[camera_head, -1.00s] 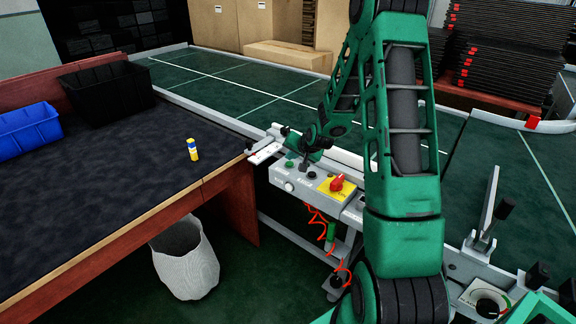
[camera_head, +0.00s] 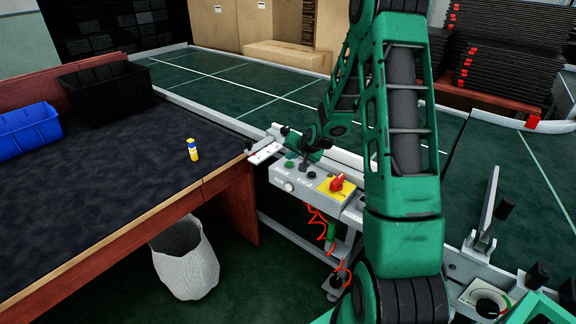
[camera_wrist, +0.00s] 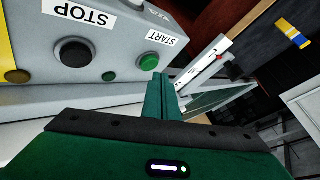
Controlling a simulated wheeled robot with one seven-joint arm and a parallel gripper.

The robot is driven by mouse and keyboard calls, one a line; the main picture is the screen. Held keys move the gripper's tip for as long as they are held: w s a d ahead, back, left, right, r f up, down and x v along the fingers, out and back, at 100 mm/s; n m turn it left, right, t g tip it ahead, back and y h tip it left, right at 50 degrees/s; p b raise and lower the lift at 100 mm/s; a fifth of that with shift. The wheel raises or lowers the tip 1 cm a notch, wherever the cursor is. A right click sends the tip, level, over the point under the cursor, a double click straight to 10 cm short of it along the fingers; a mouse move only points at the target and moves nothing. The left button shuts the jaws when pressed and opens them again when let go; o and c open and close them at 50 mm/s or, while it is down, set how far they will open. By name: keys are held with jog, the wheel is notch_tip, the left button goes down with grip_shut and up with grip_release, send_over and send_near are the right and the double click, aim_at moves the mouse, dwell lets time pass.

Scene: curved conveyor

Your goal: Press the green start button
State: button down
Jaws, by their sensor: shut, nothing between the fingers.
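The green start button (camera_wrist: 149,62) sits on the grey control box (camera_wrist: 112,22), beside an upside-down START label in the wrist view. It also shows small in the head view (camera_head: 289,164). The black stop button (camera_wrist: 73,52) lies to its left by the STOP label. My gripper (camera_wrist: 161,82) is shut and empty, its fingertips close to the start button, just below and right of it in the picture. I cannot tell whether they touch it. In the head view my arm covers part of the area around the box.
A red knob on a yellow plate (camera_head: 337,184) is on the same box. The dark table (camera_head: 110,190) at left holds a blue bin (camera_head: 28,130), a black bin (camera_head: 105,92) and a small yellow bottle (camera_head: 193,150). The green conveyor (camera_head: 240,85) runs behind.

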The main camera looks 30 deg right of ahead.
aim_at(291, 165)
jog(key=shift+d+f, duration=0.1)
jog(key=shift+f, duration=0.1)
jog(key=shift+s+f, duration=0.1)
jog(key=shift+f, duration=0.1)
jog(key=shift+f, duration=0.4)
dwell(1.1)
jog(key=shift+r, duration=0.85)
jog(key=shift+r, duration=2.5)
